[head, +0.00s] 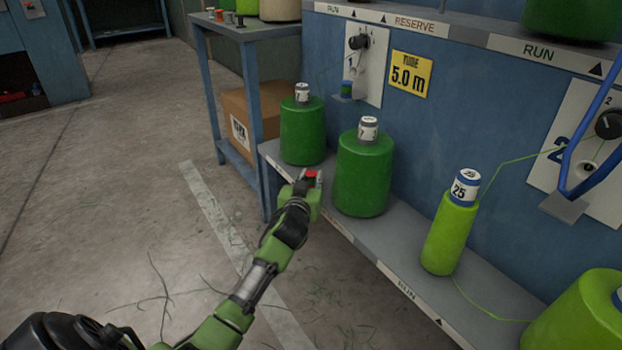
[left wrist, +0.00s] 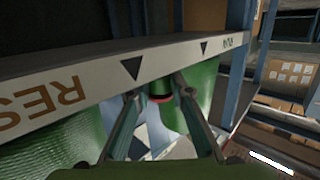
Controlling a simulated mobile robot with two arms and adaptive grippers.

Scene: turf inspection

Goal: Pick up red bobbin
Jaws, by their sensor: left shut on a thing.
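A small red bobbin (head: 311,174) is at the tip of my left gripper (head: 308,186) in the head view, by the front edge of the lower shelf. In the left wrist view, a small dark green piece with a red rim (left wrist: 160,98) sits between the two fingertips of my left gripper (left wrist: 160,88). The fingers are shut on it and hide part of it. Another small red bobbin (head: 219,16) stands among small bobbins on the side table. My right gripper is not in view.
A lighter cone marked 25 (head: 450,235) trails green yarn. The side table (head: 252,30) holds a cardboard box (head: 270,110) below. Floor to the left is mostly clear.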

